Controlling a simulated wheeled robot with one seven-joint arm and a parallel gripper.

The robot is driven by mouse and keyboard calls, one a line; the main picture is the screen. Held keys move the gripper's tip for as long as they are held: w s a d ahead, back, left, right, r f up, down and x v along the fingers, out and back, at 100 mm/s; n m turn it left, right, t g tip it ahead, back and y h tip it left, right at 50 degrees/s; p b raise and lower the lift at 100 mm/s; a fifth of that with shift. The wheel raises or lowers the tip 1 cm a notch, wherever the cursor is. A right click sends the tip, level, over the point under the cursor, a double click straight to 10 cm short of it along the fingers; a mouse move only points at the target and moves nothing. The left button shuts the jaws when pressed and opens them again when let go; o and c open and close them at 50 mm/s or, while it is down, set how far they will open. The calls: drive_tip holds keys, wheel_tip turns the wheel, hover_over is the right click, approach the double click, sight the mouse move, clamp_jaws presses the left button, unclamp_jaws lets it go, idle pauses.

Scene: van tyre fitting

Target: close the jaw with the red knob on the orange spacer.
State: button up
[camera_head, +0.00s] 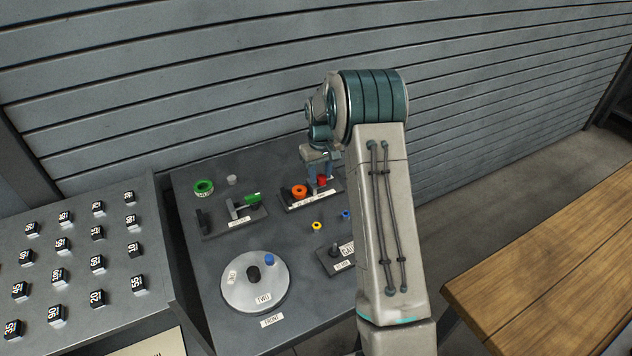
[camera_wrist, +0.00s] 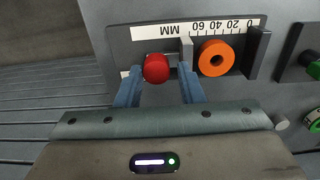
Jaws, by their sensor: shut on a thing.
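The orange spacer (camera_wrist: 216,58) is a ring with a dark hole, lying on the sliding-jaw fixture (camera_head: 299,204); it also shows in the head view (camera_head: 299,191). In the wrist view it lies between the grey movable jaw (camera_wrist: 187,52) and the dark fixed jaw (camera_wrist: 258,53). A narrow gap shows on the fixed-jaw side; I cannot tell whether the movable jaw touches the spacer. The red knob (camera_wrist: 156,69) is left of the movable jaw, and also in the head view (camera_head: 322,181). My gripper (camera_wrist: 160,84) is shut on the red knob, one finger each side.
A scale marked in MM (camera_wrist: 200,30) runs along the fixture. A second fixture with a green part (camera_head: 252,197), a green ring (camera_head: 204,187) and a round white dial (camera_head: 254,285) share the bench. A panel of numbered black blocks (camera_head: 58,272) stands left.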

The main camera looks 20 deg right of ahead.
sight(319, 178)
drive_tip(key=shift+s+a+f, duration=0.1)
drive_tip(key=shift+s+f, duration=0.2)
drive_tip(key=shift+f, duration=0.25)
drive_tip(key=o, duration=0.7)
drive_tip(key=shift+o, duration=0.3)
drive_tip(key=shift+a, duration=0.15)
drive_tip(key=shift+r, duration=0.1)
drive_tip(key=shift+w+r+p, duration=0.2)
drive_tip(key=shift+r+p, duration=0.3)
drive_tip(key=shift+r, duration=0.25)
drive_tip(key=shift+r+p, duration=1.45)
drive_tip(key=shift+r, duration=1.45)
drive_tip(key=shift+w, duration=0.1)
